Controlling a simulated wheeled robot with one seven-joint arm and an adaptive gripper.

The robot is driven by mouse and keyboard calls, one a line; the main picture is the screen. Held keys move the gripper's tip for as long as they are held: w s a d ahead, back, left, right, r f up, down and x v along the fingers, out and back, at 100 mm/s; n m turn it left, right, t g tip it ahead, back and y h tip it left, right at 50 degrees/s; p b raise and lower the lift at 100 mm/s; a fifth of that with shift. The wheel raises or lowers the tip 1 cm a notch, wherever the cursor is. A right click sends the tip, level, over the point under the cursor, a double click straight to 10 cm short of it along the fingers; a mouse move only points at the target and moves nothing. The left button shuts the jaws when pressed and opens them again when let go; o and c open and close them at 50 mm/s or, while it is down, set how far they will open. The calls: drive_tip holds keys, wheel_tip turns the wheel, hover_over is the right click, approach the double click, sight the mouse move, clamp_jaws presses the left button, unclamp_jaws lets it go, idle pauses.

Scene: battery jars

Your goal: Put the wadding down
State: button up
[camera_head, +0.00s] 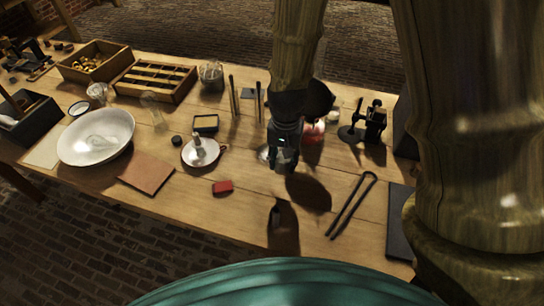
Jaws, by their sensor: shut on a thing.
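My gripper (282,163) points down over the middle-right of the wooden table (235,218). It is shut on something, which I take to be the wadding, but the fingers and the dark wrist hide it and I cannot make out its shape. A small pale, round thing (263,153) shows just left of the fingers; I cannot tell whether it touches them. A dark shadow lies on the table to the right of and below the gripper. I cannot tell the exact height of the fingertips above the wood.
A red object (313,132) stands close behind the gripper, partly hidden. Black tongs (350,205) lie to the right. A black stand (373,122) is back right.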

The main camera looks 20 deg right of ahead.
sight(286, 164)
drive_tip(key=shift+s+f, duration=1.1)
drive_tip(key=shift+f, duration=0.1)
drive_tip(key=shift+w+r, duration=0.15)
drive_tip(key=w+p, duration=0.1)
drive_tip(key=w, duration=0.4)
drive_tip(key=w+f+p, duration=0.1)
drive_tip(key=w, duration=0.3)
drive_tip(key=w+p, duration=0.1)
drive_tip(key=w, duration=0.4)
drive_tip(key=shift+w+d+f+p, duration=0.3)
drive_tip(key=shift+d, duration=0.05)
drive_tip(key=shift+f+p, duration=0.7)
drive_tip(key=shift+f, duration=1.1)
drive_tip(key=shift+f, duration=0.15)
drive_tip(key=o, duration=0.9)
drive_tip(key=shift+r, duration=0.25)
